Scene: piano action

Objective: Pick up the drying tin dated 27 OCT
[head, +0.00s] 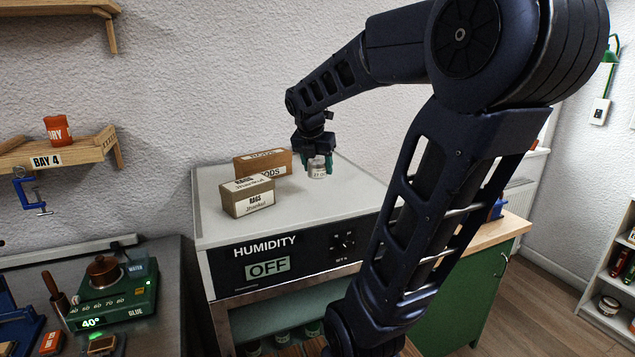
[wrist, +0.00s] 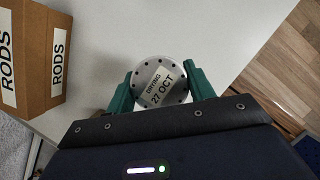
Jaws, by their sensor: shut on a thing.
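The drying tin (wrist: 163,84) is a small round tin with holes around its lid and a label reading "DRYING 27 OCT" in the wrist view. In the head view the tin (head: 318,168) is pale and upright at the top of the humidity cabinet. My gripper (wrist: 161,88) is shut on the tin, with a green finger on each side of it. In the head view my gripper (head: 318,164) points down over the cabinet top. I cannot tell whether the tin's base touches the surface.
The humidity cabinet (head: 210,205) reads "OFF". A box labelled "RAGS" (head: 248,197) and a "RODS" box (head: 263,160) stand left of the tin; the RODS box (wrist: 60,60) also shows in the wrist view. The cabinet top around the tin is clear.

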